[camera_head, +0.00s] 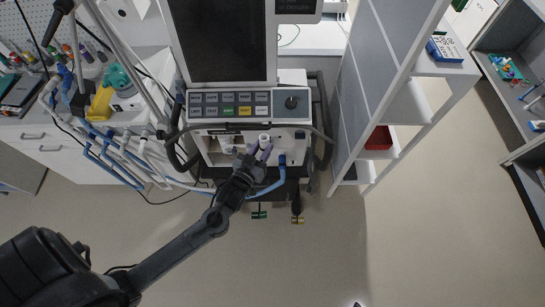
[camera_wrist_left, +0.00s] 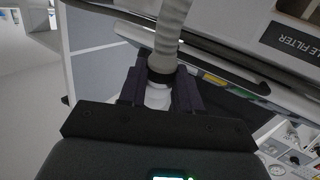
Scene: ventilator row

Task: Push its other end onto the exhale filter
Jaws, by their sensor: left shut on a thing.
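My left gripper (camera_head: 260,151) is at the front of the ventilator (camera_head: 220,40), below its button panel. In the left wrist view its two dark fingers (camera_wrist_left: 160,92) are shut on the dark cuff of a pale ribbed hose (camera_wrist_left: 171,28). A white piece (camera_wrist_left: 157,98) shows between the fingers. In the head view a white tube end (camera_head: 264,138) stands at the fingertips. A label ending in "LE FILTER" (camera_wrist_left: 290,41) is on the machine at the right of the wrist view; its start is cut off. I cannot make out the exhale filter clearly. My right gripper is not in view.
A blue hose (camera_head: 268,188) runs from a port right of the gripper, under my arm to the left. Several blue and white hoses (camera_head: 120,150) hang beside the ventilator. A grey shelf unit (camera_head: 380,70) stands close on the right. The floor (camera_head: 300,250) in front is clear.

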